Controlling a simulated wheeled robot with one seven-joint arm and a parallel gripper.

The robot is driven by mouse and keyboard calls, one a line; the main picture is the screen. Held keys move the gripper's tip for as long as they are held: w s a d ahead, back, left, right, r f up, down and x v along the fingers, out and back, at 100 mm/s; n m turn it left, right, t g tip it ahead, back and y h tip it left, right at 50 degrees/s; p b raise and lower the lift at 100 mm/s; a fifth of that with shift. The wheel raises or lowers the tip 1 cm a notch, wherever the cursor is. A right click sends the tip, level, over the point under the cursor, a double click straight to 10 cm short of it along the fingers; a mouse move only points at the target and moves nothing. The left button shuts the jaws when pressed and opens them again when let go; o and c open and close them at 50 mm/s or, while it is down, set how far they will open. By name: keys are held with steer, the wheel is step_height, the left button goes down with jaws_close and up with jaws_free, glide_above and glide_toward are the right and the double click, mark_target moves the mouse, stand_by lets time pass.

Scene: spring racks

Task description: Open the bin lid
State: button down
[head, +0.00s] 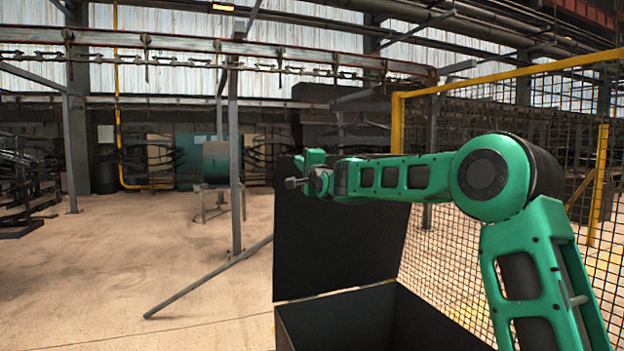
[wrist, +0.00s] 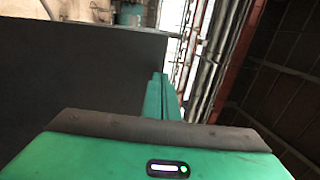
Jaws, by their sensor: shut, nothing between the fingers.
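The black bin (head: 375,318) stands at the lower middle of the head view, its open top showing a dark inside. Its lid (head: 335,245) stands up, raised at the far side of the bin. In the wrist view the lid is likely the dark flat panel (wrist: 80,80) at the left. My gripper (head: 291,183) is shut and empty, at the top left of the lid. Whether it touches the lid cannot be told. In the wrist view the green fingers (wrist: 163,97) show close together beside the panel's edge.
A yellow-framed mesh fence (head: 598,185) runs along the right, behind the bin. A grey post (head: 235,160) with a slanted brace (head: 208,278) stands left of the bin. The floor at the left is clear, with racks (head: 25,190) at the far left.

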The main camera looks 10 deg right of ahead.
steer(key=v, duration=1)
steer(key=s+d+f+n+g+h, duration=0.3)
steer(key=s+d+f+g, duration=0.3)
steer(key=s+d+f, duration=0.7)
steer(key=s+d+f+n+g+h, duration=0.3)
steer(key=s+d+f+g, duration=0.2)
steer(key=s+d+f, duration=0.7)
steer(key=s+a+f+n+g+y, duration=0.1)
steer(key=s+f+g, duration=0.2)
steer(key=s, duration=0.8)
steer(key=s+f+n+g+y, duration=0.1)
steer(key=s+f+g, duration=0.2)
steer(key=s, duration=0.9)
steer(key=s+a+f+n+g+y, duration=0.1)
steer(key=s+f+g, duration=0.2)
steer(key=s, duration=0.9)
steer(key=shift+a+f+n, duration=0.3)
steer(key=shift+a+f, duration=0.05)
steer(key=shift+f, duration=0.45)
